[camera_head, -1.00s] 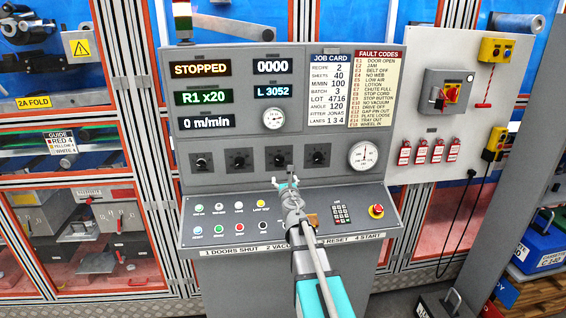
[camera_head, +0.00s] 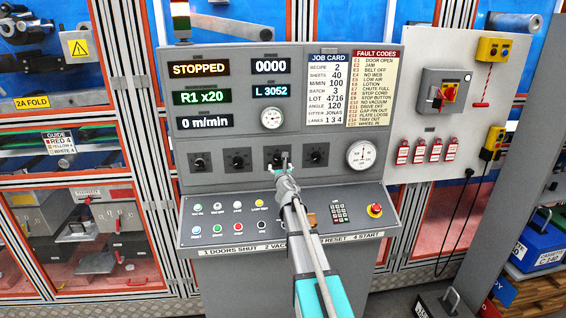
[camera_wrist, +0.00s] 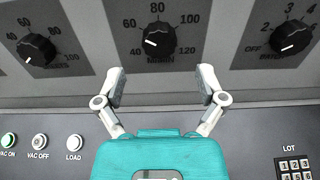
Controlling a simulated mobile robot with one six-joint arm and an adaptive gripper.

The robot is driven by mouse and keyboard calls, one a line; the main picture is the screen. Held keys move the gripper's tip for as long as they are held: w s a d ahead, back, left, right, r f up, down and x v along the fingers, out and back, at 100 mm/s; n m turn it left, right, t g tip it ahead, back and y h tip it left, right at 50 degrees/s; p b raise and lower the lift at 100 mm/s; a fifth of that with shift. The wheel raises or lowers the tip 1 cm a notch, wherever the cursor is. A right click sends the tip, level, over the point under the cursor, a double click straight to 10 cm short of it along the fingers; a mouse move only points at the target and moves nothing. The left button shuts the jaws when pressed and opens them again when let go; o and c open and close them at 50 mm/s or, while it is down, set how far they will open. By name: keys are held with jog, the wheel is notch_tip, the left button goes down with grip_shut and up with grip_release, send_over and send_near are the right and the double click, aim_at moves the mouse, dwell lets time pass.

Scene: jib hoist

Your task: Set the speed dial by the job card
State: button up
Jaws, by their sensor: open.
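The speed dial, a round black knob marked M/MIN, is in the middle top of the wrist view (camera_wrist: 158,42). Its scale runs 40 to 120; the white pointer mark lies on the knob's left side, around the low numbers, exact value unclear. In the head view it is the third dial of the row (camera_head: 274,154), partly hidden by my gripper. The job card (camera_head: 330,88) reads M/MIN 100. My gripper (camera_wrist: 162,80) is open and empty, its fingers spread to either side below the dial, apart from it; it also shows in the head view (camera_head: 284,163).
Other dials flank it: one on the left (camera_wrist: 36,48) and one marked OFF to 6 on the right (camera_wrist: 290,38). Below are buttons (camera_head: 237,210), a keypad (camera_head: 338,212) and a red emergency stop (camera_head: 375,210). The screen reads STOPPED (camera_head: 199,69) and 0 m/min.

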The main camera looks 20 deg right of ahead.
aim_at(278, 161)
jog(key=shift+x, duration=2.25)
